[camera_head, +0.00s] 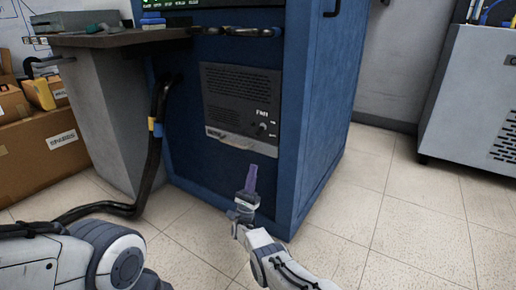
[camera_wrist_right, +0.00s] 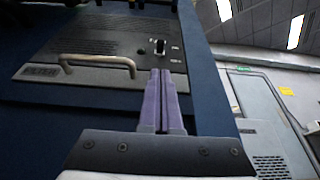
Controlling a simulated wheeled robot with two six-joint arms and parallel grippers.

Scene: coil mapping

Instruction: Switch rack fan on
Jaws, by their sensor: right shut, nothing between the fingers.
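A pale bar handle (camera_wrist_right: 97,62) stands out from the panel, left of the fingers. Black cables (camera_head: 155,110) hang at the rack's left, near a grey-legged desk (camera_head: 100,110). Cardboard boxes (camera_head: 40,140) sit far left; a grey cabinet (camera_head: 470,100) is right. Tiled floor (camera_head: 400,215) is clear.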

